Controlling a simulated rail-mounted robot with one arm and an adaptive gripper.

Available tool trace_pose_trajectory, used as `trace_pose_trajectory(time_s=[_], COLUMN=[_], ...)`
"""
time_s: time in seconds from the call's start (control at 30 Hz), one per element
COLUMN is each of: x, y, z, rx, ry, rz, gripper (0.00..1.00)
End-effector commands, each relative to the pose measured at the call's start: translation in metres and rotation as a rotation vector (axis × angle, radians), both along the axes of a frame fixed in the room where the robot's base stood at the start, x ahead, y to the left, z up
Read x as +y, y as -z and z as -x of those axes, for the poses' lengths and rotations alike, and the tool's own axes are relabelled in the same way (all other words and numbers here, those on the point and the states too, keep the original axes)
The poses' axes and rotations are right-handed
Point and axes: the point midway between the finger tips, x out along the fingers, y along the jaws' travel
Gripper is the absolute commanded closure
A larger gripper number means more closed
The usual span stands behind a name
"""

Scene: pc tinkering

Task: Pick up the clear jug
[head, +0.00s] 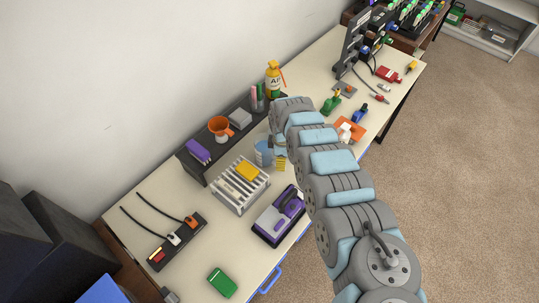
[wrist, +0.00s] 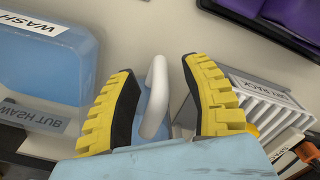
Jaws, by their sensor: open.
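The clear jug (head: 263,153), see-through with a blue tint, stands on the table by the shelf in the head view, partly hidden by my arm. In the wrist view a blue-tinted, see-through body (wrist: 40,65) with a WASH label fills the upper left. My gripper (wrist: 157,68) is open, with yellow-and-black fingers apart. A white curved handle (wrist: 156,80) lies between the fingers, with a blue-tinted area behind it. I cannot tell whether the fingers touch the handle. In the head view my gripper (head: 281,163) is just right of the jug, mostly hidden.
A white slotted rack (head: 239,186) with a yellow item stands to the left. The table's front left has free room.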

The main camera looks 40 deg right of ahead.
Motion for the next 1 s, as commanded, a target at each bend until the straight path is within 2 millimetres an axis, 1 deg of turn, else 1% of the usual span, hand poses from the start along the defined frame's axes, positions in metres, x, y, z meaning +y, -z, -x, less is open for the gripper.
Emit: trace_pose_trajectory(time_s=[0.03,0.1,0.23,0.33,0.57,0.67,0.7,0.73,0.77,1.0], x=[0.002,0.002,0.002,0.001,0.000,0.000,0.000,0.000,0.000,0.000], y=[0.007,0.014,0.025,0.029,0.029,0.029,0.029,0.029,0.029,0.028], z=[-0.002,-0.002,-0.001,-0.001,-0.001,-0.001,-0.001,-0.001,-0.001,-0.001], rx=[-0.002,-0.005,-0.002,-0.002,-0.002,-0.001,-0.001,-0.001,-0.001,-0.001], ry=[-0.001,0.000,-0.001,-0.001,0.000,0.000,0.000,0.000,0.000,0.000], rz=[-0.002,-0.004,-0.002,-0.001,0.001,0.000,0.000,0.000,0.000,0.000], gripper=[0.53,0.53,0.53,0.53,0.53,0.78,0.89,0.98,1.00,1.00])
